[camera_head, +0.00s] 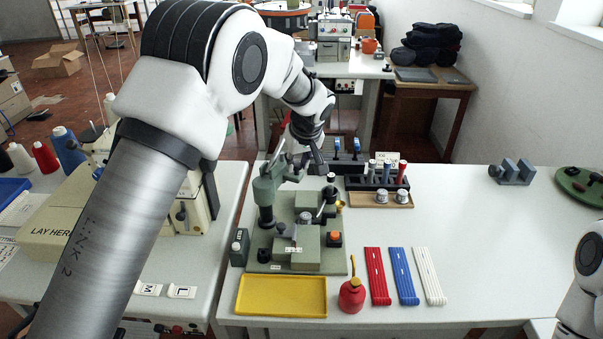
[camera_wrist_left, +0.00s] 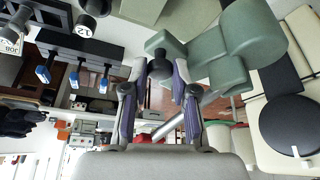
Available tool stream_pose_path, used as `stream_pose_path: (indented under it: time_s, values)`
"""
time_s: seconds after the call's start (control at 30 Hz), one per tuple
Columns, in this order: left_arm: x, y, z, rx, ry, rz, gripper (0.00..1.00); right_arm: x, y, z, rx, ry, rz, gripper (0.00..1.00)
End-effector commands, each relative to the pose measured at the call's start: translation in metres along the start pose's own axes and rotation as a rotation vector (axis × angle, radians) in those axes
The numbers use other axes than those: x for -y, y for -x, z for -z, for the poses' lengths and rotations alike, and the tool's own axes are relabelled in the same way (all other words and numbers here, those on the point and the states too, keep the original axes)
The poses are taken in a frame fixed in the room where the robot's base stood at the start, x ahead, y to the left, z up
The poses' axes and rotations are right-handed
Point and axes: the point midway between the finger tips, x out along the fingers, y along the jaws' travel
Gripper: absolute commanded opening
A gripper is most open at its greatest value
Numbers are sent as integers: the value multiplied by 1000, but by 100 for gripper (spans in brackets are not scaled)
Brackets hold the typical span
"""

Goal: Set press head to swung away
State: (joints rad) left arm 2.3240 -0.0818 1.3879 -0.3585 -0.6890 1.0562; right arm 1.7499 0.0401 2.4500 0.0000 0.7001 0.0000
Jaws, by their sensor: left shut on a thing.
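The green press head (camera_head: 268,188) stands over the left part of the green press base (camera_head: 318,262) in the head view. In the left wrist view the press head (camera_wrist_left: 228,52) fills the upper right, with a black knob (camera_wrist_left: 160,66) at its end. My left gripper (camera_head: 298,164) comes in from above at the back of the press. Its two fingers (camera_wrist_left: 158,85) are shut on the black knob, one on each side. My left arm hides part of the scene. Of my right arm only a link shows at the right edge; its gripper is out of view.
A yellow tray (camera_head: 282,296), a red oil can (camera_head: 352,294) and red, blue and white strips (camera_head: 404,276) lie in front of the press. A black tool rack (camera_head: 376,182) stands behind it to the right. A sewing machine (camera_head: 66,222) is on the left. The table's right half is mostly clear.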

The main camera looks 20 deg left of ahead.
Motion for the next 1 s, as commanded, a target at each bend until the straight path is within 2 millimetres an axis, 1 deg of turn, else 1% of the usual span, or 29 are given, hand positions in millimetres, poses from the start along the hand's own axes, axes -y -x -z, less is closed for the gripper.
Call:
stream_pose_path:
  time_s: [0.03, 0.2, 0.37, 0.87, 0.9, 0.93, 0.97, 1.0]
  values:
    - [1, -5, 0, 5, 27, 14, 0, 0, -2, 0, 0, 0, 0, 40]
    - [4, -7, 8, 5, 107, 47, 0, 0, -2, 0, 0, 0, 0, 40]
    - [5, -9, 12, 6, 152, 65, 0, 0, -2, 0, 0, 0, 0, 40]
    - [6, -9, 13, 5, 170, 73, 0, 0, -2, 0, 0, 0, 0, 40]
    - [6, -9, 13, 5, 169, 73, 38, 0, -2, 0, 0, 0, 0, 40]
    - [6, -9, 13, 5, 169, 73, 49, 0, -2, 0, 0, 0, 0, 40]
    - [6, -9, 14, 4, 169, 72, 53, 0, -2, 0, 0, 0, 0, 40]
    - [6, -8, 14, 4, 169, 72, 53, 0, -2, 0, 0, 0, 0, 40]
